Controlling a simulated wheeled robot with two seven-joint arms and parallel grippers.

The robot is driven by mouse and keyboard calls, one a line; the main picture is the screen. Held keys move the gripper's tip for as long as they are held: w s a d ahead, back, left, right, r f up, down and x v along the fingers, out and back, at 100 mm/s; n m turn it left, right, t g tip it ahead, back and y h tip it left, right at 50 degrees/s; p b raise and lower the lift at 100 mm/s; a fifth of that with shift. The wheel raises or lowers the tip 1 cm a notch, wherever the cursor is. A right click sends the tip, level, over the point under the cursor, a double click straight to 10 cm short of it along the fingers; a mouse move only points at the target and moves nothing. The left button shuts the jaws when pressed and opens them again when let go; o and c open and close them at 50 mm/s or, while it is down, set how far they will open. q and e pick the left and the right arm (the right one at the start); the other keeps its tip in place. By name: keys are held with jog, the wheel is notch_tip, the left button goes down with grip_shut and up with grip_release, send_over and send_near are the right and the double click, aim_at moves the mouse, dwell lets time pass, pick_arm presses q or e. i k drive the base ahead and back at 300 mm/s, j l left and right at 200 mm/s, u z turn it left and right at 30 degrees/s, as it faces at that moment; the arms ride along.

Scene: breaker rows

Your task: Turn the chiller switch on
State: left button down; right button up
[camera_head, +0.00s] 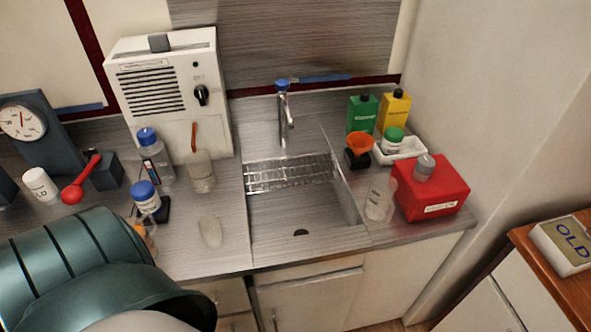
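A white boxy unit (170,95) with dark horizontal vents stands on the counter at the back left, against the wall. Its front carries a black rotary knob (201,95) on the right side and a small dark dot above it. A small label strip sits above the vents, too small to read, so I cannot confirm that this is the chiller. Whether the knob is on or off cannot be told. A grey block (159,43) sits on top of the unit. Neither gripper is in view. A large teal banded part at the lower left blocks the counter's front there.
Bottles (146,197) and a beaker (201,172) stand before the unit. A gauge (24,121) and red-handled item (78,187) are left. A sink (300,215) with tap (284,115) is central; a red box (431,186) is right.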

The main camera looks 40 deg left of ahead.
aim_at(201, 92)
jog(key=u, duration=1.95)
